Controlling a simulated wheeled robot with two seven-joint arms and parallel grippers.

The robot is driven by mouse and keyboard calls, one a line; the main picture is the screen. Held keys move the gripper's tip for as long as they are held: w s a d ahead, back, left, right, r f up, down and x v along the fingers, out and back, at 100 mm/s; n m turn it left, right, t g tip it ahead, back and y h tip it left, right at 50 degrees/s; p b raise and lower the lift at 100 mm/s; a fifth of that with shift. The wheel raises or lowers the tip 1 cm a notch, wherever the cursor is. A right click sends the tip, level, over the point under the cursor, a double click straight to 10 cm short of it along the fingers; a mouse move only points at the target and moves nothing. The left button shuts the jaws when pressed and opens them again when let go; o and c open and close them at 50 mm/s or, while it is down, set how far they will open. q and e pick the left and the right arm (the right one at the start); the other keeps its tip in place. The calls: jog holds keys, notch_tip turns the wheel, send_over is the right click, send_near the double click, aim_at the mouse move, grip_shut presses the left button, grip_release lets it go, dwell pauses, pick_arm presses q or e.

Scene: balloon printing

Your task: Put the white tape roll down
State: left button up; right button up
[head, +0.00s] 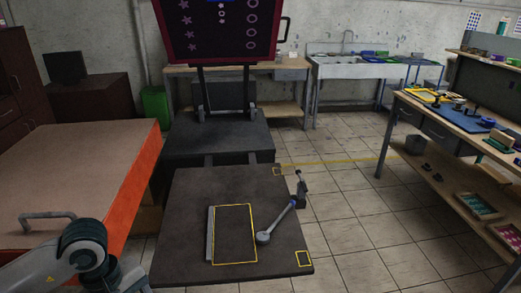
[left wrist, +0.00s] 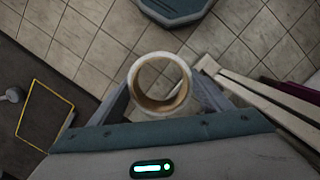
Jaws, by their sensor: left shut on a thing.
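The white tape roll (left wrist: 160,104) has a brown cardboard core and shows in the left wrist view. My left gripper (left wrist: 160,84) is shut on it, with one finger on each side, and holds it with its open core facing the camera. Tiled floor shows beyond and around the roll. In the head view my left arm comes in at the bottom left corner, but its gripper and the roll are out of the picture. My right gripper shows in neither view.
A dark table (head: 190,190) bears a yellow-outlined rectangle (head: 236,263), a grey bar and a round-headed tool (head: 263,238). An orange-sided table (head: 60,160) stands left. A cluttered workbench (head: 466,122) stands right.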

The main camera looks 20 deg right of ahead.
pick_arm(q)
jog(key=s+a+f+m+y, duration=0.1)
jog(key=s+a+f+m, duration=0.2)
jog(key=f+m, duration=0.4)
notch_tip(320, 180, down, 3)
jog(key=shift+s+a+r+m+g+b, duration=0.2)
jog(key=shift+s+m+g+b, duration=0.1)
jog(key=shift+m+b, duration=0.1)
jog(key=shift+d, duration=0.1)
